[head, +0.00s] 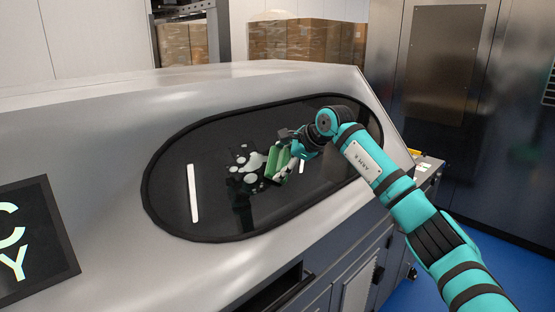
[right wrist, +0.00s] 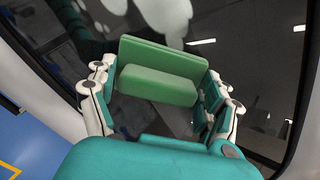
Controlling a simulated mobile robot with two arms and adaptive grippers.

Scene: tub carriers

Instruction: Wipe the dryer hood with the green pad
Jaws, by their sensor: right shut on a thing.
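The dryer hood (head: 250,85) is a large grey metal cover with a dark, glossy oval window (head: 220,205) in a black rim. Pale whitish blotches (head: 248,164) mark the middle of the window; part of them also shows at the top of the right wrist view (right wrist: 165,15). My right gripper (head: 288,162) is shut on the green pad (head: 279,164), at the right edge of the blotches. In the right wrist view the green pad (right wrist: 160,72) sits between both fingers, its flat face toward the window. I cannot tell whether it touches the glass. My left gripper is not in view.
A dark panel with pale letters (head: 35,240) is on the hood at the left. Stacked cardboard boxes (head: 300,40) stand behind the hood. Dark metal cabinets (head: 440,70) stand at the right, above a blue floor (head: 480,260). The left part of the window is free of my arm.

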